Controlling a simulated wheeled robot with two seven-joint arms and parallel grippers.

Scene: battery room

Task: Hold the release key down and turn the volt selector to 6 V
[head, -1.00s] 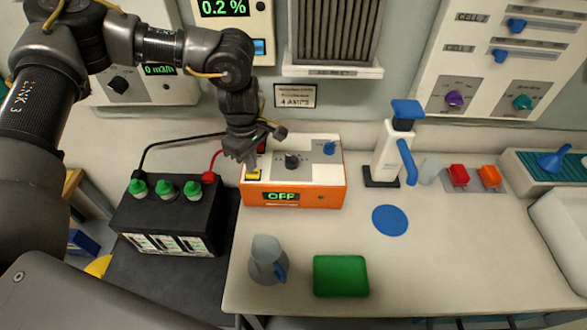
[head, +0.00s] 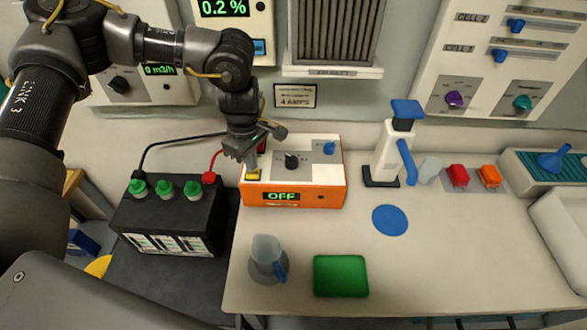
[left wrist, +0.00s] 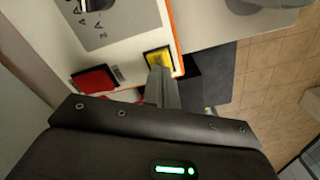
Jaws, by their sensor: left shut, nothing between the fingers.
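The charger is an orange box (head: 325,196) with a white top; its display reads OFF. A black knob (head: 291,162) and a blue knob (head: 330,148) stand on grey plates on top. Markings by the nearer knob in the left wrist view seem to read 2 A and 4 A; the volt markings are not readable. A yellow key (head: 253,175) sits at the top's front left corner and shows in the left wrist view (left wrist: 157,59). My left gripper (head: 251,165) is shut and empty, its tips at the key; contact is unclear. My right gripper is not in view.
A red switch (left wrist: 95,80) sits behind the yellow key. A black battery (head: 170,220) with green caps and leads stands left of the charger.

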